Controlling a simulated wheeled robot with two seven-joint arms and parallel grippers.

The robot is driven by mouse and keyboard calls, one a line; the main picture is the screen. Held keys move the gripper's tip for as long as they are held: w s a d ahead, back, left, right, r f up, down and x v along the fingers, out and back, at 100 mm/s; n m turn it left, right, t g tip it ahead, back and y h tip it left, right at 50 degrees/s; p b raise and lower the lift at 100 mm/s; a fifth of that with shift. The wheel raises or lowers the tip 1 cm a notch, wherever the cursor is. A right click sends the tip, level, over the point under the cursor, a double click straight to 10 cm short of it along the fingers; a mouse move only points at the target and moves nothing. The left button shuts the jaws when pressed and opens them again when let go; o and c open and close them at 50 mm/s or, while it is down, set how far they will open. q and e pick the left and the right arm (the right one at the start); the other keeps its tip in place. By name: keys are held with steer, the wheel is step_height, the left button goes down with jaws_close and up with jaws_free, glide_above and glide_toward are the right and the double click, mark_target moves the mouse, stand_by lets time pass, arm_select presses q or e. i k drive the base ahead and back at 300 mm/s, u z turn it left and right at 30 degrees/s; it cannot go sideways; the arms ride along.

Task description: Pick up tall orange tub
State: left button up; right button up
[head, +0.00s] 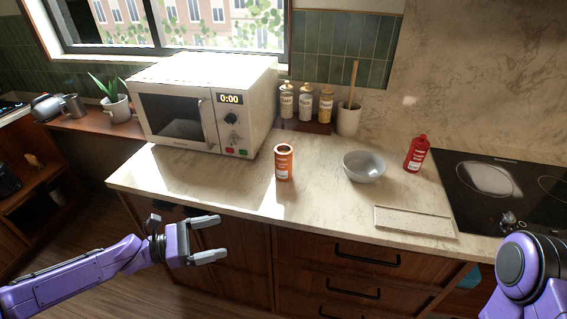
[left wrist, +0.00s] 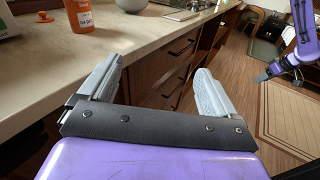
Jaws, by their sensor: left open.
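The tall orange tub (head: 284,165) stands upright on the marble counter, in front of the microwave's right side. Its lower part also shows at the top left of the left wrist view (left wrist: 78,16). My left gripper (head: 221,238) is open and empty, in front of the counter's front edge, left of the tub and apart from it. Its two spread fingers also show in the left wrist view (left wrist: 160,75). My right gripper (left wrist: 266,74) is small at the right of the left wrist view, too small to tell its state; in the head view only part of my right arm shows.
A white microwave (head: 195,105) stands behind and left of the tub. A grey bowl (head: 364,168), red bottle (head: 416,154) and flat tray (head: 413,222) are to its right, before the cooktop (head: 500,190). Counter around the tub is clear. Drawer handles (head: 366,255) protrude below.

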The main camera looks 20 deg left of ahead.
mark_target(282, 151)
steer(key=i, duration=1)
